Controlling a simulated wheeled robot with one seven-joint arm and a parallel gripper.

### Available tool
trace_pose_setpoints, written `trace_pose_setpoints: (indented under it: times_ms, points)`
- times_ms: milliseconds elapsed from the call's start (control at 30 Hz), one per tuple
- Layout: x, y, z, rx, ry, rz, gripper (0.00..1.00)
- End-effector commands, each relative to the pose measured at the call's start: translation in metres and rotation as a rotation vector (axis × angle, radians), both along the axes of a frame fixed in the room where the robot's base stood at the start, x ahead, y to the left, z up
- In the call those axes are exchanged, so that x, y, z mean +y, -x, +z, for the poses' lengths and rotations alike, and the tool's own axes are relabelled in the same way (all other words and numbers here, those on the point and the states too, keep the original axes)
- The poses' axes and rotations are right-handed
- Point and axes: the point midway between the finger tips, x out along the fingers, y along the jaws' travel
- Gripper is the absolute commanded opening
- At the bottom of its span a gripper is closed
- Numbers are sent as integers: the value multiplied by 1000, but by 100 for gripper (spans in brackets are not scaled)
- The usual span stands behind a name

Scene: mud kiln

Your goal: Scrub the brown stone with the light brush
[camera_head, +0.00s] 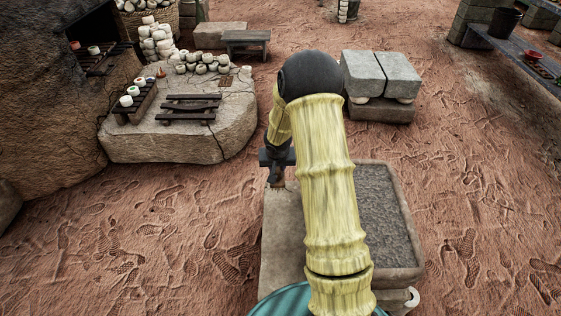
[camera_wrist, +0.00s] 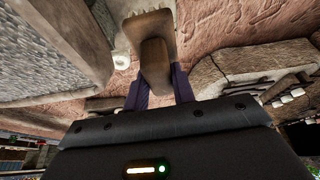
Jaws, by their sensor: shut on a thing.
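My gripper (camera_head: 276,168) is in the middle of the head view, pointing down above the pale slab. In the wrist view, its two dark purple fingers (camera_wrist: 160,88) are shut on a brown brush (camera_wrist: 155,62). The brush's wider, lighter end with a ragged edge points away from the fingers. In the head view only a small bristly tip (camera_head: 277,186) of it shows under the gripper, close to the slab's far end. Whether it touches anything cannot be told. I cannot make out the brown stone clearly; my arm covers part of the work surface.
A pale slab (camera_head: 281,240) lies left of a stone trough (camera_head: 412,262) with a rough grey filling. A cracked stone platform (camera_head: 180,143) with racks and pots stands at left. Grey blocks (camera_head: 382,72) stand beyond. Bare red ground lies on both sides.

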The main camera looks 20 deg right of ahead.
Motion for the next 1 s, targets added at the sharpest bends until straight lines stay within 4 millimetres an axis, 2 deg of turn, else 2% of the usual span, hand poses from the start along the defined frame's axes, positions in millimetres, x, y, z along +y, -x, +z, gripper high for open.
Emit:
trace_pose_setpoints:
  times_ms: [33, 1000]
  points:
    - [3, 2, 20, 3, 0, 9, 7]
    - [51, 26, 190, 14, -7, 151, 7]
